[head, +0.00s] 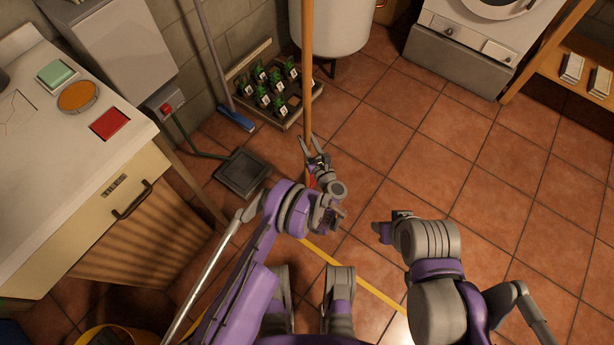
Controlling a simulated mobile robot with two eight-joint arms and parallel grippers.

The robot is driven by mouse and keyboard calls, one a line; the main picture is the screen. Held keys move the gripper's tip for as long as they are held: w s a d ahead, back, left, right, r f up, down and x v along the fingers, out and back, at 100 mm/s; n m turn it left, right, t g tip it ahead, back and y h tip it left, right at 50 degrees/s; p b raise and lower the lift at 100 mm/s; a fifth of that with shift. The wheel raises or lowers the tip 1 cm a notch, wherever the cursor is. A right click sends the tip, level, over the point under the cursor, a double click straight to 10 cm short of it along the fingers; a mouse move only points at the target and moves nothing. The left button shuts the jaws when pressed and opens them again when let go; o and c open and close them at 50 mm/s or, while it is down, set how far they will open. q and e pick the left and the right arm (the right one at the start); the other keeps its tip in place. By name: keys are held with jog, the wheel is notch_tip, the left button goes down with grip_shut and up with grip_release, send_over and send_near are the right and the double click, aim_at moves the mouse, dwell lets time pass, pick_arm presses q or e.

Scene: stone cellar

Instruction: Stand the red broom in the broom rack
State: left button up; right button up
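The red broom's long wooden handle (307,70) runs from the top edge down to my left gripper. A small red part (310,181) shows just below the gripper, and the rest of the broom's lower end is hidden by my arm. My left gripper (311,143) has its fingers spread, with the handle between or just behind them; contact is unclear. My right gripper (379,231) is low at the centre right, apart from the broom, and its fingers are too unclear to read. I cannot make out the broom rack with certainty.
A plant crate (289,117) and a pale tub (340,32) are behind. A counter (75,140) fills the left. Tiled floor (470,150) is clear at right.

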pick_arm(q)
grip_shut()
dwell(1.0)
